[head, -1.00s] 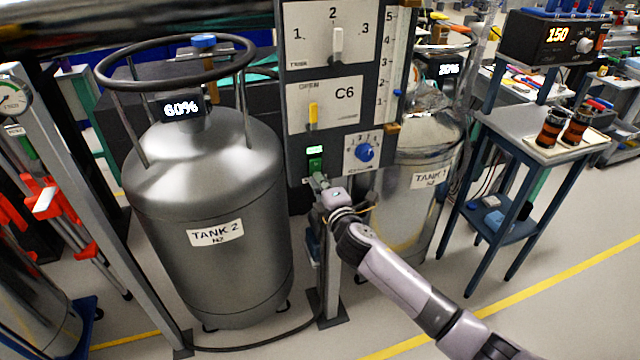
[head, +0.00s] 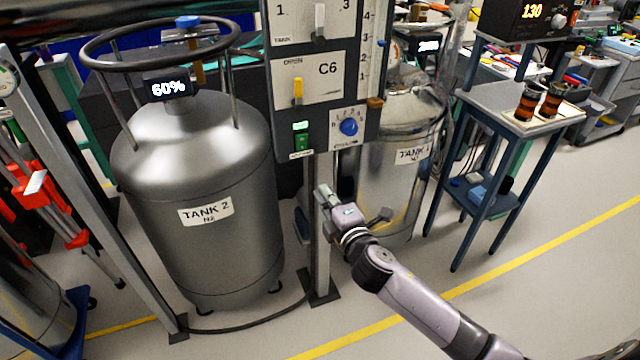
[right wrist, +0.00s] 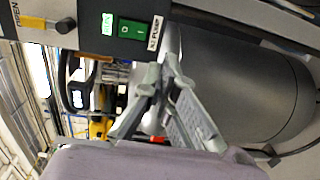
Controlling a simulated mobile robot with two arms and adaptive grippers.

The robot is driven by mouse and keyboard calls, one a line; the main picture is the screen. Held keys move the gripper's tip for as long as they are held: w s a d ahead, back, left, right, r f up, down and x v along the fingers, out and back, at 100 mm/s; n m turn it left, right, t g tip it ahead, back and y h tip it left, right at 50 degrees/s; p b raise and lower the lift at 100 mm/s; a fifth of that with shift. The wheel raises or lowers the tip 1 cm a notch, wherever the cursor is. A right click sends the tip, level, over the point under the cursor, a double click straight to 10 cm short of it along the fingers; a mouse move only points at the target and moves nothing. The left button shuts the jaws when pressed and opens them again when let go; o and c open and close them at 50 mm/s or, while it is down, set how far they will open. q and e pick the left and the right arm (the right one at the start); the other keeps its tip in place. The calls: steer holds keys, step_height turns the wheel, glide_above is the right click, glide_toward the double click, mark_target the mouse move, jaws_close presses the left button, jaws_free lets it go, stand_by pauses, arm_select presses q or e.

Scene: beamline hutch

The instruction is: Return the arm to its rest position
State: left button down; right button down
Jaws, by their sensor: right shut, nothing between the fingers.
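My right arm (head: 420,300) reaches in from the lower right in the head view. Its gripper (head: 324,193) is shut and empty, in front of the grey post below the control panel (head: 284,110). The gripper is below the panel's green switch (head: 301,137), apart from it. In the right wrist view the closed fingers (right wrist: 157,76) point toward the panel, with the green switch (right wrist: 132,29) above them. My left gripper is in neither view.
Tank 2 (head: 200,160), reading 60%, stands left of the post. Tank 1 (head: 390,185) stands behind my gripper to the right. A blue table (head: 485,100) with two dark-and-orange cylinders is further right. A hose lies on the floor; open floor is at lower right.

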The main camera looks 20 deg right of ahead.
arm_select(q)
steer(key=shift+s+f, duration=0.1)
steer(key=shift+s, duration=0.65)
arm_select(e)
steer(key=shift+s, duration=0.25)
steer(key=shift+f, duration=0.1)
